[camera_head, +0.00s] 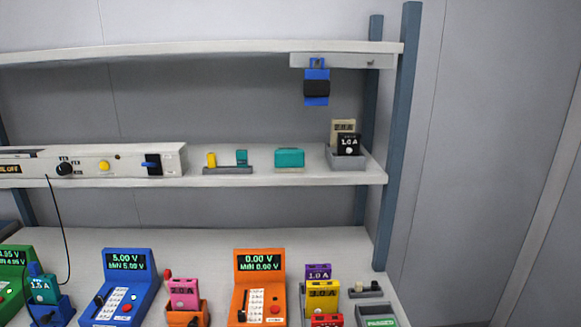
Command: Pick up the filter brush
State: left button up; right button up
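No gripper of mine is in view. I cannot tell for certain which thing is the filter brush. A blue piece with a black band (316,88) hangs below the upper shelf at the right. A small grey holder (228,170) on the middle shelf carries a yellow piece (211,160) and a teal piece (242,158). A small dark and grey piece (366,289) lies on the bench at the right. None of these clearly shows bristles.
The middle shelf (270,182) also bears a grey control unit (125,163), a teal box (289,158) and a grey bin (347,162) with labelled blocks. Blue (137,268) and orange (260,262) meters stand on the bench. A blue-grey post (398,140) bounds the right side.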

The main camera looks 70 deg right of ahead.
aim_at(286, 161)
jog(key=z, duration=2.1)
jog(key=l, duration=1)
